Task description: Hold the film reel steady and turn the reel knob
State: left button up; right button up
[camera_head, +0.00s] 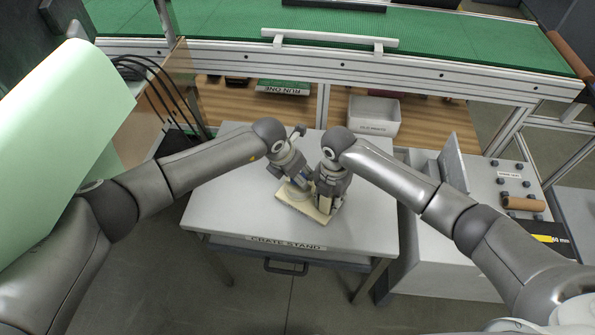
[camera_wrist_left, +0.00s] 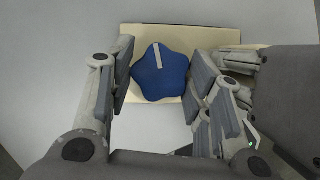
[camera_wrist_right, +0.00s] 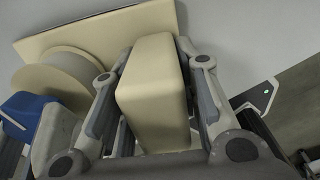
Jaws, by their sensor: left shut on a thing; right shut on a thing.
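The film reel is a cream piece on a flat cream base (camera_head: 314,212) on the crate stand (camera_head: 240,200). Its round reel (camera_wrist_right: 68,75) and a blue, star-shaped knob (camera_wrist_left: 160,80) with a white line sit at one side of the base. A tall cream block (camera_wrist_right: 150,85) rises from the other side. My left gripper (camera_head: 299,184) is shut on the knob, its fingers on two sides of it. My right gripper (camera_head: 328,198) is shut on the cream block. In the head view the grippers hide most of the piece.
A green conveyor (camera_head: 440,40) runs along the back, above a wooden shelf with a white bin (camera_head: 373,116). A grey panel with black knobs (camera_head: 500,185) stands at the right. A pale green sheet (camera_head: 60,120) fills the left. The stand's front top is clear.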

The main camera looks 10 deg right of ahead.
dwell(0.3)
pick_arm(q)
jog(key=o, duration=1)
jog(key=shift+r, duration=0.1)
jog(key=v, duration=1.2)
pick_arm(e)
jog(key=o, duration=1.2)
